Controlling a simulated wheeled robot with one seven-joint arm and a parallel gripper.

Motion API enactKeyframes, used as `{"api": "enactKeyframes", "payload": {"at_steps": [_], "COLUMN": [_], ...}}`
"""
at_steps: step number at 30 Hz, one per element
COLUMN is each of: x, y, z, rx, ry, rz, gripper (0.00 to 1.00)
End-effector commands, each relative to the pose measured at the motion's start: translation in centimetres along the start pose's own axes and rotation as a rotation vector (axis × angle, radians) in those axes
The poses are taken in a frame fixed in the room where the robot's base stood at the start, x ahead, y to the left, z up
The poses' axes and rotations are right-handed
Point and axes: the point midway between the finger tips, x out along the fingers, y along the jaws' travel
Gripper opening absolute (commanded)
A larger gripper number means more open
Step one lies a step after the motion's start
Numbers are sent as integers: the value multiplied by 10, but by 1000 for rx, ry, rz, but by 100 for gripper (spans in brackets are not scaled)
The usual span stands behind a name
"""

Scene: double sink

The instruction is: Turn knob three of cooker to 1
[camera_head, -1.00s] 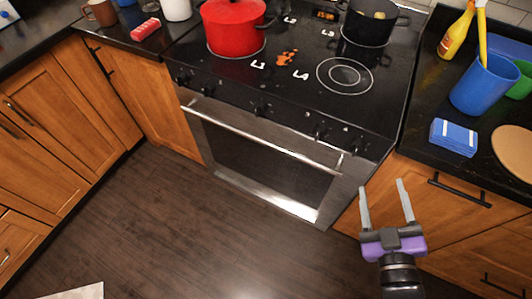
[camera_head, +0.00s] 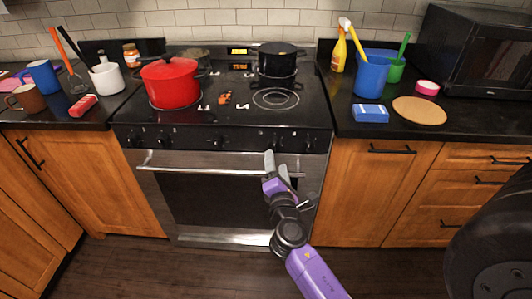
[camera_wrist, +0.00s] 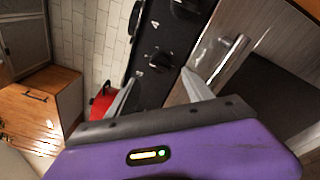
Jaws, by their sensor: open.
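The cooker (camera_head: 222,205) has a black front panel with several knobs above a silver oven handle. A right-hand knob (camera_head: 278,143) is just above and behind my gripper (camera_head: 269,160), and another knob (camera_head: 308,143) is further right. A middle knob (camera_head: 215,143) is to the left. Which one is knob three cannot be read. My gripper is open and empty in front of the panel. In the wrist view a knob (camera_wrist: 158,60) shows on the panel ahead of and between the open fingers (camera_wrist: 158,92). I see no clear contact with a knob.
The oven handle (camera_head: 205,168) runs across just below the knobs, close to my gripper. A red pot (camera_head: 170,84) and a black pot (camera_head: 278,62) stand on the hob. Counters flank the cooker, with a blue cup (camera_head: 370,75) on the right. The floor in front is clear.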

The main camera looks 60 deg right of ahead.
Motion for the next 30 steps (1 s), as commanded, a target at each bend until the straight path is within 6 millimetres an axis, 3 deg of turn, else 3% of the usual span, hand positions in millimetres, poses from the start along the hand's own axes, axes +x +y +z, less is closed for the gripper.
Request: {"api": "enactKeyframes", "payload": {"at_steps": [13, 26, 30], "x": [62, 73, 73], "y": [1, 0, 0], "z": [1, 0, 0], "rx": [5, 5, 5], "ry": [0, 2, 2], "rz": [1, 1, 1], "gripper": [60, 60, 34]}}
